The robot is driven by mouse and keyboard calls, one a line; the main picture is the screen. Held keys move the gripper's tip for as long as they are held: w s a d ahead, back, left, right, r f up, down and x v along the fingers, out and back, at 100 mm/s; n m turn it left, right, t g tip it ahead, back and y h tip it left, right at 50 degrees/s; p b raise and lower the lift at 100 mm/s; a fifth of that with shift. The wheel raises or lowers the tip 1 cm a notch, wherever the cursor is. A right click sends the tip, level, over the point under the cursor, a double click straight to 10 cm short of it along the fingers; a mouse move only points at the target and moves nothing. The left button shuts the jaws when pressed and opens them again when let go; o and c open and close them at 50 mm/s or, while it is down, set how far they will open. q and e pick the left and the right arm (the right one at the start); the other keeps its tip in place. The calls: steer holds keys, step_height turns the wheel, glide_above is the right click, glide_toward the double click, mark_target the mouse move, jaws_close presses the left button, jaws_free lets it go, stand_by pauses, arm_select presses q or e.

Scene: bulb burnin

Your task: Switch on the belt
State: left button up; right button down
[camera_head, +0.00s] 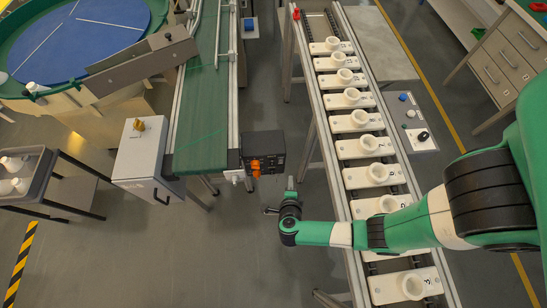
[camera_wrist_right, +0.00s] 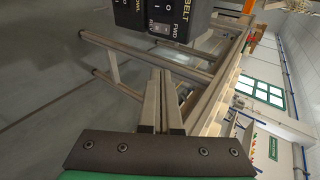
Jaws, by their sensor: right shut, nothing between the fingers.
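The green belt (camera_head: 208,100) runs from the top of the head view down to the middle. A black control box (camera_head: 265,145) is mounted at its near right corner, with an orange switch handle (camera_head: 256,168) on it. The right wrist view shows part of this box (camera_wrist_right: 160,18) at the top edge, with the words BELT and FWD; its handle is out of that frame. My right gripper (camera_head: 290,183) is shut and empty, below and to the right of the box and apart from it. In the right wrist view its fingers (camera_wrist_right: 162,75) point toward the box.
A rack of white numbered plates with round cups (camera_head: 366,145) stands to the right, under my right arm. A grey cabinet (camera_head: 145,160) with a yellow knob stands left of the belt. A blue turntable (camera_head: 80,40) is at upper left. Open floor (camera_head: 220,250) lies below the box.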

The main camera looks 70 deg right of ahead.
steer(key=w+a+f+n+t+b, duration=0.1)
steer(key=w+a+t, duration=0.1)
steer(key=w+a, duration=0.25)
steer(key=y+b, duration=0.1)
steer(key=b, duration=0.6)
glide_toward(272, 162)
steer(key=shift+a+f+x, duration=0.35)
steer(key=shift+f+x, duration=0.2)
steer(key=shift+x, duration=2.95)
arm_select(q)
step_height(272, 162, down, 9)
arm_select(e)
steer(key=shift+s, duration=0.15)
steer(key=shift+n, duration=0.3)
